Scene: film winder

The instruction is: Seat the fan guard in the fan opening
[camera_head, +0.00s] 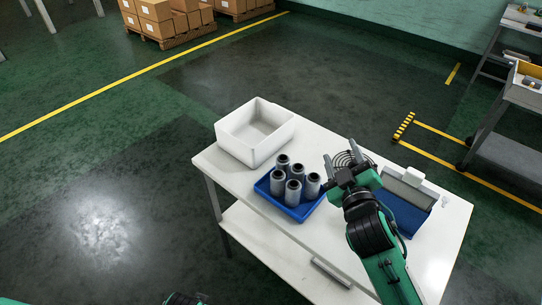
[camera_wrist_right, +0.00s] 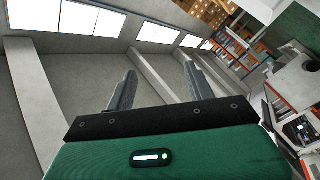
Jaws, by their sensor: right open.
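I cannot make out the fan opening.
A white table (camera_head: 245,198) carries everything. A blue tray (camera_head: 302,212) with several grey and black canisters (camera_head: 292,192) stands left of my right arm. An empty white bin (camera_head: 230,142) is at the left corner.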

